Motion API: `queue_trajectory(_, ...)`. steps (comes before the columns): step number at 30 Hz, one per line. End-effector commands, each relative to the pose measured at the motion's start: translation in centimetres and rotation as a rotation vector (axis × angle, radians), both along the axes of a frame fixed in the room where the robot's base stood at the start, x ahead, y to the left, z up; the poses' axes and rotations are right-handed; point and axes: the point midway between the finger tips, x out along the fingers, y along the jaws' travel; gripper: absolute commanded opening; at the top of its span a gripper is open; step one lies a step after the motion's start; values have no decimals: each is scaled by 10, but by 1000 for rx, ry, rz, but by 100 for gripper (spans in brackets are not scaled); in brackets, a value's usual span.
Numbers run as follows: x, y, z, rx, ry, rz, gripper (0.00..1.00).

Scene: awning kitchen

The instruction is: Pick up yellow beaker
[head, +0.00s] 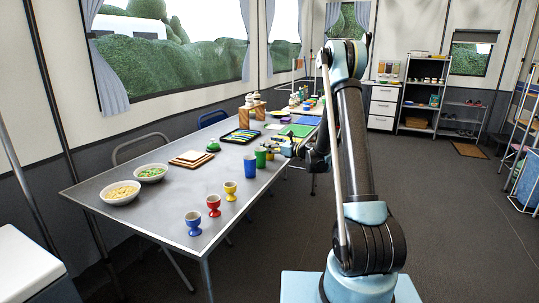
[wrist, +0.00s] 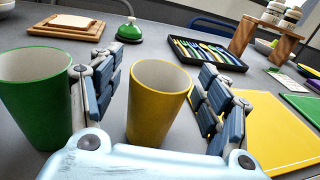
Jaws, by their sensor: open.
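The yellow beaker (wrist: 157,108) stands upright on the grey table in the wrist view, its open top toward me. My gripper (wrist: 158,110) is open, with one blue-grey finger on each side of the beaker. A narrow gap shows on the left; whether the right finger touches it I cannot tell.
A green beaker (wrist: 34,105) stands close to my left finger. A blue beaker (head: 250,166) is nearer the table's front. A yellow board (wrist: 270,135) lies right of my right finger. A cutlery tray (wrist: 206,53) and a green bell (wrist: 130,32) lie beyond.

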Motion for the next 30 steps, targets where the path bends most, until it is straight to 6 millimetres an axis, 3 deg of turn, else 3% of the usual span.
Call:
queue_trajectory(2,0,0,0,0,0,0,70)
queue_trajectory(8,0,0,0,0,0,0,27)
queue_trajectory(9,0,0,0,0,0,0,24)
queue_trajectory(22,0,0,6,0,0,0,23)
queue_trajectory(30,0,0,42,0,0,0,23)
